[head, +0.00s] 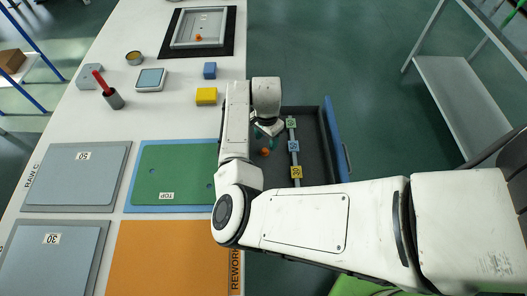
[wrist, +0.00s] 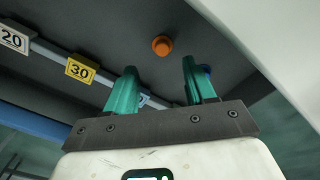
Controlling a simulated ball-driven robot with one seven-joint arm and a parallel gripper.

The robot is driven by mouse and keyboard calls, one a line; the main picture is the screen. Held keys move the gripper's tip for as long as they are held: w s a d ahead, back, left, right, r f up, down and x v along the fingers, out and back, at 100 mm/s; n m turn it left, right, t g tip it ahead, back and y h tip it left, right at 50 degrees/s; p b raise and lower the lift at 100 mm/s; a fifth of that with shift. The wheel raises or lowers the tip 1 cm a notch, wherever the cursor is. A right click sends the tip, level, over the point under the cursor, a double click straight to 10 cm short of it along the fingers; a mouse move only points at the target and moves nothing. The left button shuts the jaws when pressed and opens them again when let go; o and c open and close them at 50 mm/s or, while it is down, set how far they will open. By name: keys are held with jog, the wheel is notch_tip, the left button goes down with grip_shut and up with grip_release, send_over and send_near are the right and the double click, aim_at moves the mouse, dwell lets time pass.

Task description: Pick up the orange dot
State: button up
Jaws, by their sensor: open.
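The orange dot (wrist: 162,45) is a small round orange piece on the dark drawer floor. In the wrist view it lies beyond the fingertips, roughly in line with the gap between them. In the head view the orange dot (head: 265,152) lies in the open drawer (head: 311,130), just below my gripper. My gripper (wrist: 160,68) has two teal fingers, spread apart with nothing between them. In the head view my gripper (head: 264,138) reaches into the drawer, its fingers partly hidden by my wrist.
A divider strip with number tags (wrist: 80,70) runs beside the dot. A bit of blue (wrist: 207,70) shows behind the right finger. Another orange piece (head: 198,37) sits in a grey tray on the bench.

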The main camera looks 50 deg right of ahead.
aim_at(265, 150)
jog(key=shift+w+a+f, duration=0.1)
jog(key=shift+w+f, duration=0.05)
jog(key=shift+f, duration=1.35)
jog(key=shift+w+a+f, duration=0.1)
jog(key=shift+f, duration=1.4)
jog(key=shift+d, duration=0.1)
grip_shut()
